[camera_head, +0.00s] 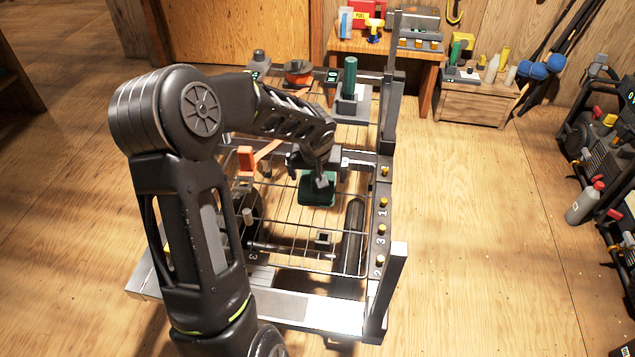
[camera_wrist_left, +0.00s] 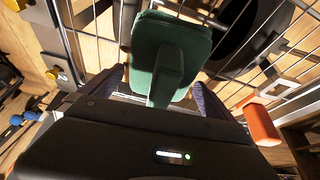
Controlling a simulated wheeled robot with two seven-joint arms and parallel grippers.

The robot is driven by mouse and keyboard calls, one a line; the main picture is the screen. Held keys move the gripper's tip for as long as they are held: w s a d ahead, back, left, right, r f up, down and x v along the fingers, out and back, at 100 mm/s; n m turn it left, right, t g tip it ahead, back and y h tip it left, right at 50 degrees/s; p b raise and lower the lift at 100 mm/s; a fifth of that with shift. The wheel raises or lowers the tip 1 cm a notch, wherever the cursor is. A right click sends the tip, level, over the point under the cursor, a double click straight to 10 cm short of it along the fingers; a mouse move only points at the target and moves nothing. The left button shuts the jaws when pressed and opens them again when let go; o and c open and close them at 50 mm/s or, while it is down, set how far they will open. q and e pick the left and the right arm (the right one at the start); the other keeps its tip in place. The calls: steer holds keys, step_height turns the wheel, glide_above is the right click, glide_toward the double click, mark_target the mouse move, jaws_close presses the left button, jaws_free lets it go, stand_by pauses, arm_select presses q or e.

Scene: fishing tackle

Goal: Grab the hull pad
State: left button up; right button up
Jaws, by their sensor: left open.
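The hull pad is a dark green block with a handle; I take the green piece (camera_head: 317,192) on the wire rack to be it. In the left wrist view the pad (camera_wrist_left: 172,42) fills the top middle, its handle pointing down toward my palm. My left gripper (camera_head: 321,180) is right over the pad in the head view and hides part of it. In the left wrist view the open fingers (camera_wrist_left: 158,88) stand on either side of the handle, with gaps visible. My right gripper is in neither view.
The wire rack (camera_head: 290,222) has a grey frame with numbered posts (camera_head: 381,215). A dark roller (camera_head: 353,235) lies to the right. A green-handled tool (camera_head: 350,75) stands behind.

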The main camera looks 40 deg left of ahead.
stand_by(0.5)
arm_select(q)
steer(key=c, duration=1.5)
